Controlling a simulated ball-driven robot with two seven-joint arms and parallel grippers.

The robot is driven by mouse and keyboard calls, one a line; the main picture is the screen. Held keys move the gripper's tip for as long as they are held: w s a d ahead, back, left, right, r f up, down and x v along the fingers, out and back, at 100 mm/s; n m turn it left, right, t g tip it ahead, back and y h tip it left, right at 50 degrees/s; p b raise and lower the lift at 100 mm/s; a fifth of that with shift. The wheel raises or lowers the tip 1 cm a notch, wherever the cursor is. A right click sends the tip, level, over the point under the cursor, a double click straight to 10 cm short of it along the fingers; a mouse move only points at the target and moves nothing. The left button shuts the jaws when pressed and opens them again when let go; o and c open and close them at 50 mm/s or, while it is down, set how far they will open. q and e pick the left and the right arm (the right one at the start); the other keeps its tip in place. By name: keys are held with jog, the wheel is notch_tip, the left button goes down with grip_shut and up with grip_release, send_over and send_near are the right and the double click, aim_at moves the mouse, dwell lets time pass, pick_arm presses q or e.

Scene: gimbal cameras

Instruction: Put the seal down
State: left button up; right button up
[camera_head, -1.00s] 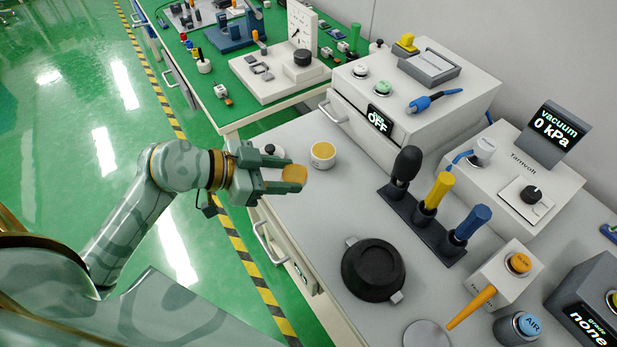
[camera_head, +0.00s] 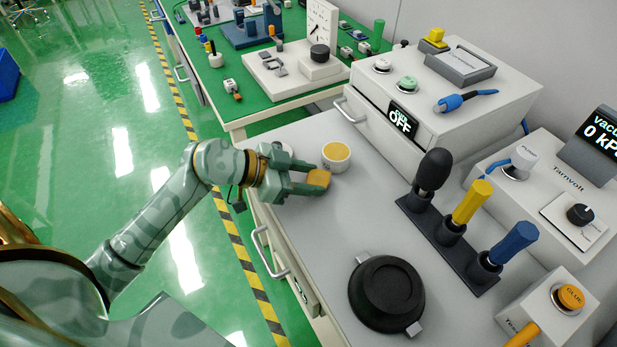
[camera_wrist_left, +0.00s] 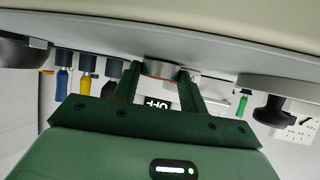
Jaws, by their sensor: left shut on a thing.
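The seal appears to be the small amber-yellow piece (camera_head: 318,178) between the fingertips of my left gripper (camera_head: 312,182). The left gripper is shut on it, over the near left part of the grey bench. I cannot tell whether the piece touches the bench. In the left wrist view, the dark green fingers (camera_wrist_left: 160,88) point away from the camera, with a grey and orange round shape between their tips. My right gripper is not in view.
A black round lidded dish (camera_head: 386,293) sits on the bench (camera_head: 310,228). A dark rack (camera_head: 447,246) holds black, yellow and blue-handled tools. A white box reading OFF (camera_head: 402,119) stands behind. The bench between gripper and dish is clear.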

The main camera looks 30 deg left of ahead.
pick_arm(q)
jog(key=o, duration=1.1)
